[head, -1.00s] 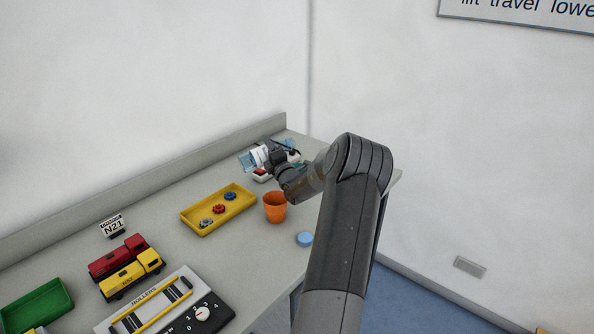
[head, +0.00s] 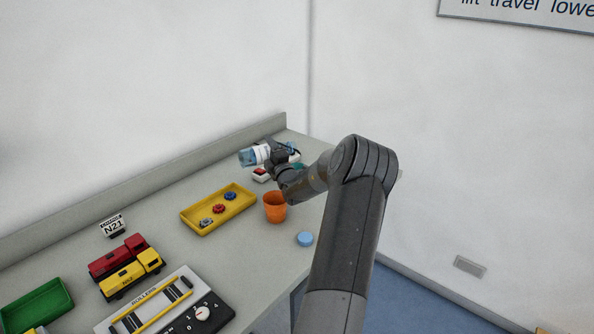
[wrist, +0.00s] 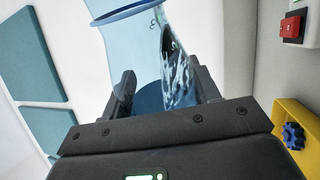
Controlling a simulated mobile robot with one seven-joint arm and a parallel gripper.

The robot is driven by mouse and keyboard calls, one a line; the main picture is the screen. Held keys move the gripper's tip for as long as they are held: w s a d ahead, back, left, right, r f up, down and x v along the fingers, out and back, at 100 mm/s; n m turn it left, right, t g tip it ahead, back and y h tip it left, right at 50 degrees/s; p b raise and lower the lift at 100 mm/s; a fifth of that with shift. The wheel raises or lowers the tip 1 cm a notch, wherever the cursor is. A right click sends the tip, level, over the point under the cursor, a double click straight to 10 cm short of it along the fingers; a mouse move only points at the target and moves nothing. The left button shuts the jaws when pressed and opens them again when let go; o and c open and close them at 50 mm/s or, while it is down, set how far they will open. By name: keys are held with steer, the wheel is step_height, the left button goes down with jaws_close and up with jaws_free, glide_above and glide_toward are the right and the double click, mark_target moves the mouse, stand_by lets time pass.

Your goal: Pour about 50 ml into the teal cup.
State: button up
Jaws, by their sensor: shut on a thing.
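My gripper (head: 274,156) is shut on a clear bluish container (head: 248,158), held above the far part of the bench. In the head view the container lies tilted, close to horizontal. The wrist view shows the container (wrist: 125,45) between the fingers, with a blue rim and liquid inside. A small teal patch (head: 299,166) shows beside my gripper in the head view. It may be the teal cup, but my arm hides most of it. I cannot see whether any liquid is flowing.
An orange cup (head: 275,208) stands near my forearm, with a blue disc (head: 305,239) closer. A red-topped box (head: 260,174) is below the container. Toy trucks (head: 130,279) and a roller panel (head: 150,305) are at left.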

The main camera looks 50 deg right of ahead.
mark_target(260, 150)
steer(key=shift+m, duration=0.3)
steer(key=shift+w+a, duration=0.5)
steer(key=shift+a, duration=0.1)
stand_by(0.3)
steer(key=shift+a+m, duration=0.2)
steer(key=shift+m, duration=0.1)
stand_by(1.2)
steer(key=n, duration=0.2)
steer(key=n+y, duration=0.1)
steer(key=shift+w+a+r+n, duration=0.15)
steer(key=shift+a+n, duration=0.1)
steer(key=shift+n, duration=0.05)
steer(key=shift+w+a+n+y, duration=0.15)
steer(key=shift+a+n+y, duration=0.3)
steer(key=shift+n, duration=0.85)
steer(key=shift+d+n+t, duration=0.1)
steer(key=shift+n+t, duration=0.2)
steer(key=shift+n, duration=0.2)
steer(key=shift+y, duration=0.25)
